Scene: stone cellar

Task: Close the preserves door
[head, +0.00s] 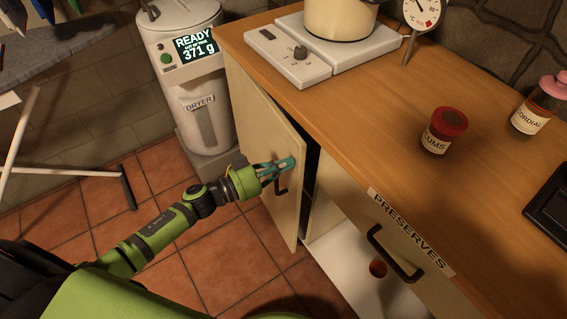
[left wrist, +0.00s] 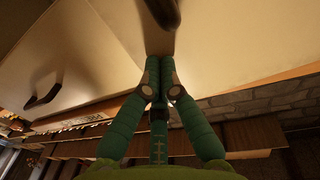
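A pale wooden cabinet door (head: 265,150) with a dark handle (head: 283,181) stands partly open, with a dark gap beside its right edge. The PRESERVES label (head: 411,231) is on the front panel to its right, which has its own handle (head: 394,256). My left gripper (head: 286,166) is at the open door's face, by its handle. In the left wrist view, the fingertips (left wrist: 160,84) are together and a dark handle (left wrist: 162,11) lies beyond them, not between them. I cannot tell whether they touch the door. My right gripper is not in view.
The wooden counter (head: 375,105) holds a plums jar (head: 444,130), a cordial bottle (head: 536,108) and a hotplate (head: 300,55) with a pot. A white dryer (head: 205,110) stands left of the door. A white surface (head: 345,268) lies low below the front panel. Tiled floor is open at lower left.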

